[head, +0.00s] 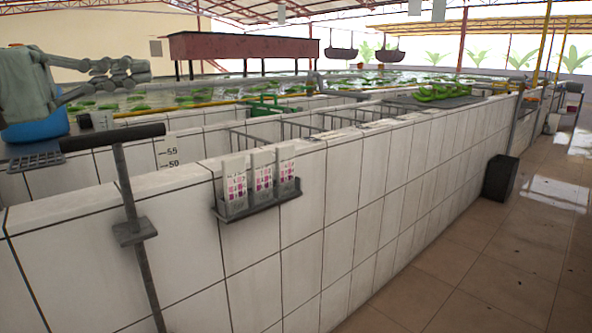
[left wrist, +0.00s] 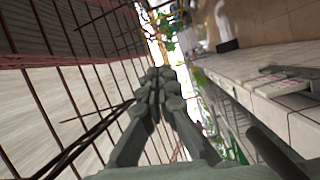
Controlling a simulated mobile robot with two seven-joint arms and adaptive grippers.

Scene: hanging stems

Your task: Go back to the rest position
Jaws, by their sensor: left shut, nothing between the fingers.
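My left gripper (head: 142,70) comes in from the left edge of the head view, above the tiled tank wall. Its fingers are closed together with nothing held. In the left wrist view my left gripper (left wrist: 164,78) shows its two fingers meeting at the tips, with no object between them. My right gripper is in neither view.
A white tiled wall (head: 292,215) runs from front left to far right. A T-handled post (head: 135,200) stands before it. A card holder (head: 258,199) hangs on its face. Green bananas (head: 440,92) lie on top farther back. A black bin (head: 499,178) stands on open floor.

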